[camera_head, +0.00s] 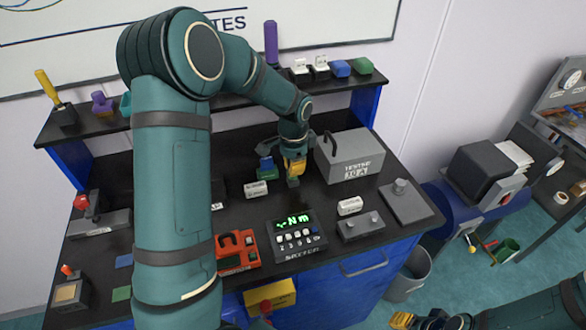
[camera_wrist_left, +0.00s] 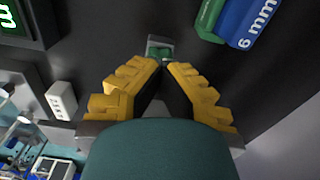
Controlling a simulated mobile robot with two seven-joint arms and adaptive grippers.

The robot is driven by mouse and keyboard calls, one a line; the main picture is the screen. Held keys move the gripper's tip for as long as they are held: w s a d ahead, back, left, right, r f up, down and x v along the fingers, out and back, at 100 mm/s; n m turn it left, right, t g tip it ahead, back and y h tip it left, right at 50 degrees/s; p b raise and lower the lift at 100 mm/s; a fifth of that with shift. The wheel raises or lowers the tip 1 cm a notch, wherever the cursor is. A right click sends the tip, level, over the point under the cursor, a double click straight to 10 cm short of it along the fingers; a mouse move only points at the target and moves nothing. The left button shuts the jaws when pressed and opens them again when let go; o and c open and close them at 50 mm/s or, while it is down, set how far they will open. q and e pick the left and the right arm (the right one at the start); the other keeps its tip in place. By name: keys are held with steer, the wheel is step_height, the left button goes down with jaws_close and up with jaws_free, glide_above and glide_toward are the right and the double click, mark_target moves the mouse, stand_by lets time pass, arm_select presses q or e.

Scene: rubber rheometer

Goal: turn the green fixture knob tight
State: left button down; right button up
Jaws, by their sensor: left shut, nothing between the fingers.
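My left gripper (camera_head: 294,178) points down over the black bench top, with yellow pads. In the left wrist view its fingers (camera_wrist_left: 164,66) meet at the tips with nothing between them. A small grey piece with a green part (camera_wrist_left: 160,48) shows just beyond the fingertips; it looks like the green fixture knob, partly hidden by them. I cannot tell whether the tips touch it. In the head view the gripper hides this spot. My right gripper (camera_head: 422,320) shows only in part at the bottom edge, and its opening is unclear.
Green and blue blocks (camera_wrist_left: 240,20), the blue one marked 6 mm, lie close beside the fingers. A grey case (camera_head: 349,157) stands right of the gripper. A display box (camera_head: 296,238) and a red device (camera_head: 236,252) are nearer. A shelf (camera_head: 230,100) runs behind.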

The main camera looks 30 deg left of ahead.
arm_select(q)
steer(key=shift+m, duration=1.3)
steer(key=shift+p, duration=0.3)
steer(key=m+p, duration=0.1)
steer(key=m, duration=0.1)
steer(key=shift+r+m, duration=0.1)
steer(key=shift+m, duration=1.1)
steer(key=shift+d, duration=0.1)
steer(key=c, duration=0.7)
jaws_free()
steer(key=shift+c, duration=0.2)
